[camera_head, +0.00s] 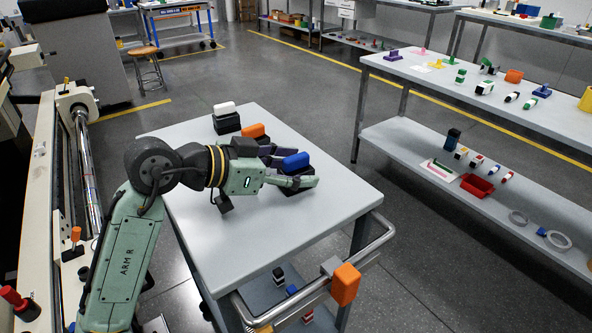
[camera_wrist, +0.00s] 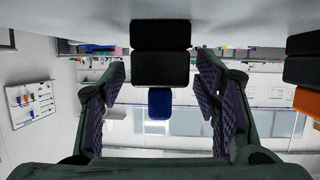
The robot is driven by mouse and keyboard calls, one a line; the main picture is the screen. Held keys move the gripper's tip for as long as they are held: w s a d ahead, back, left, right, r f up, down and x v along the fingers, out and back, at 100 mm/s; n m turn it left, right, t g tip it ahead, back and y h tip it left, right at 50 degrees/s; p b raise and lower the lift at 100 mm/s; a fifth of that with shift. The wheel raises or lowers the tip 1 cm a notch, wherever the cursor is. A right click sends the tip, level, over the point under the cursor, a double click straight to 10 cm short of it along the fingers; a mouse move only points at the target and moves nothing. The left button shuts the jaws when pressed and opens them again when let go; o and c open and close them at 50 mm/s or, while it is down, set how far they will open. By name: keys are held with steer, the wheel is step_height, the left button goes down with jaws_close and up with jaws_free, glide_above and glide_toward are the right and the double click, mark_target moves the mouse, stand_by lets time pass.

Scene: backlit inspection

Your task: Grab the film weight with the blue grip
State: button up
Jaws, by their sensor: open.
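The film weight with the blue grip (camera_head: 295,160) stands on the grey cart top, its black body partly hidden by my gripper (camera_head: 287,173). In the wrist view, which looks upside down, its black stepped body (camera_wrist: 160,68) and blue grip (camera_wrist: 160,104) show between my gripper's two purple-padded fingers (camera_wrist: 163,72). The fingers are spread, with a visible gap on both sides of the weight. I cannot tell how far the fingertips reach along it.
A weight with an orange grip (camera_head: 253,130) stands close behind, also at the right of the wrist view (camera_wrist: 308,103). A weight with a white grip (camera_head: 224,108) is farther back. The front of the cart top (camera_head: 260,245) is clear. A long bench (camera_head: 480,107) stands at right.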

steer(key=shift+w+d+f, duration=0.15)
steer(key=shift+d, duration=0.1)
steer(key=shift+c, duration=0.4)
jaws_close()
stand_by(0.4)
